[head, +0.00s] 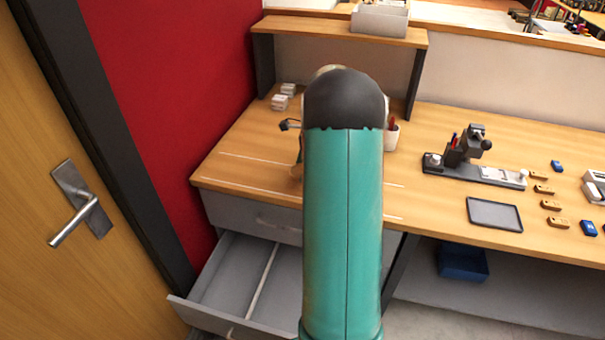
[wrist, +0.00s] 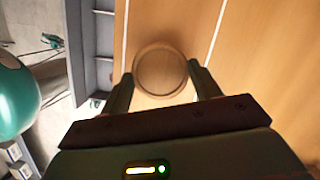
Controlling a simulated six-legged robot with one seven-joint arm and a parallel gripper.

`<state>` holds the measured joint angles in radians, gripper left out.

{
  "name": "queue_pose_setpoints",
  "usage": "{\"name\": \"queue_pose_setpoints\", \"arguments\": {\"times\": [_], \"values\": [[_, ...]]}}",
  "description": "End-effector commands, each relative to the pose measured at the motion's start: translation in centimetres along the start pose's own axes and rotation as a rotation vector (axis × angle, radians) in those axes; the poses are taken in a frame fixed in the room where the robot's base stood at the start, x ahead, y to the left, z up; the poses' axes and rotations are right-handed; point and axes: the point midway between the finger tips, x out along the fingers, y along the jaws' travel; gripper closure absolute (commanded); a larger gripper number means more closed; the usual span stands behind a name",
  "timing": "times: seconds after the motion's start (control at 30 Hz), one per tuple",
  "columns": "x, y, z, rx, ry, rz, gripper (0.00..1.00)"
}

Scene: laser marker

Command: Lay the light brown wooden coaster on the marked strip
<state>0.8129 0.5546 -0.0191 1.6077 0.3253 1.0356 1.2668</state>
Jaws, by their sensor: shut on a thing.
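The light brown wooden coaster (wrist: 161,76) is round with a raised rim, seen from above in the wrist view. My gripper (wrist: 159,71) is shut on it, one finger at each side of the rim. Behind it is the wooden desk, with a white line on each side of the coaster. The coaster appears between these lines, over the marked strip (wrist: 189,28). I cannot tell whether it touches the desk. In the head view my arm hides the coaster and most of the gripper; the strip (head: 246,172) shows left of my arm.
An open grey drawer (head: 232,275) sticks out below the desk's front edge. White blocks (head: 281,102), a pen cup (head: 391,136), a marking machine (head: 468,150), a dark tray (head: 494,214) and small blue and brown pieces stand on the desk. A shelf (head: 340,30) rises behind.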

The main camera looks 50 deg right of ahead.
Motion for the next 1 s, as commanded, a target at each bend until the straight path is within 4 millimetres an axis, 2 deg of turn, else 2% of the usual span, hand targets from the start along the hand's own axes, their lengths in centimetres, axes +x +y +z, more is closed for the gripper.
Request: {"name": "queue_pose_setpoints", "arguments": {"times": [0.23, 0.6, 0.63, 0.7, 0.73, 1.0], "values": [[3.2, -0.3, -0.8, 0.000, -0.001, 0.004, 0.59], [3.7, -0.3, -0.9, -0.001, -0.001, 0.002, 0.59], [3.6, -0.3, -0.9, -0.001, -0.001, 0.001, 0.32], [3.6, -0.3, -0.9, -0.001, -0.001, 0.001, 0.18], [3.6, -0.3, -0.9, -0.001, -0.001, 0.001, 0.16], [3.5, -0.3, -0.9, -0.001, -0.001, 0.001, 0.16]]}}
